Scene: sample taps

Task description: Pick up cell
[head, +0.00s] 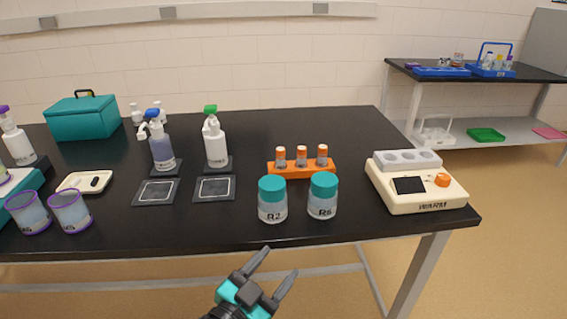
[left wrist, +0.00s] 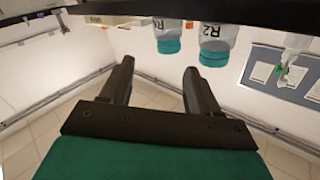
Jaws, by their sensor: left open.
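No object in view is labelled a cell, so I cannot tell which one is meant. Several small vessels stand on the black table. An orange rack (head: 302,168) holds three orange-capped vials (head: 301,155). In front of it stand two clear teal-capped bottles, R2 (head: 272,199) and R6 (head: 322,196), upright; R2 also shows upside down in the left wrist view (left wrist: 215,40). My left gripper (head: 274,266) is open and empty, in front of the table edge and nearer to me than the bottles. Its spread fingers also show in the left wrist view (left wrist: 158,68). My right gripper is not in view.
A cream WARM device (head: 415,190) stands at the table's right end. Two spray bottles (head: 215,142) stand behind dark square pads (head: 215,188). Purple-rimmed cups (head: 71,212), a white tray (head: 86,182) and a teal box (head: 83,118) are at left. The front strip beside the cups is bare.

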